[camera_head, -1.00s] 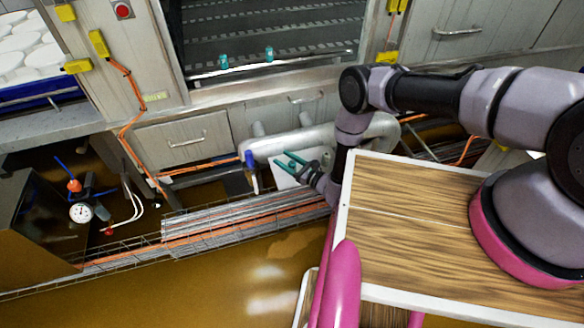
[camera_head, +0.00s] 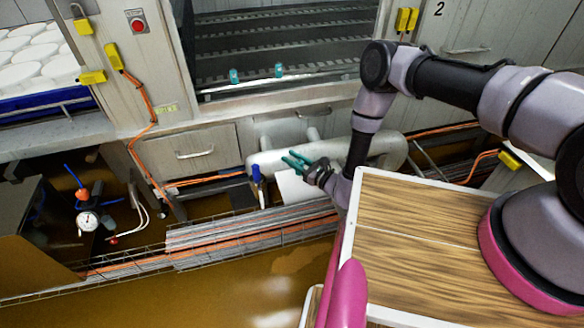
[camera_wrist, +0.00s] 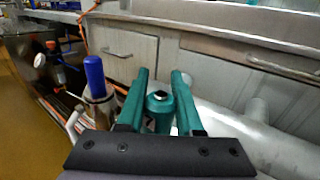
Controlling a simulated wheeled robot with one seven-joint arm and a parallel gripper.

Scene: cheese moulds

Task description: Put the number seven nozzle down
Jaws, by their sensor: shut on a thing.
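My gripper (camera_head: 290,160) has teal fingers and is low, in front of the grey cabinets beside the thick pipe. In the wrist view, my gripper (camera_wrist: 160,82) is shut on a teal nozzle (camera_wrist: 160,108) with a dark hole in its top. No number is readable on it. In the head view the held nozzle is too small to tell from the fingers. Two other teal nozzles, one at left (camera_head: 234,76) and one at right (camera_head: 279,70), stand apart on the front ledge of the machine opening.
A thick pale pipe (camera_head: 375,150) runs just behind and beside my gripper. A blue-handled item (camera_head: 257,178) stands left of it. A gauge (camera_head: 87,221) with hoses is at lower left. The ledge (camera_head: 320,83) has bare room right of the two nozzles.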

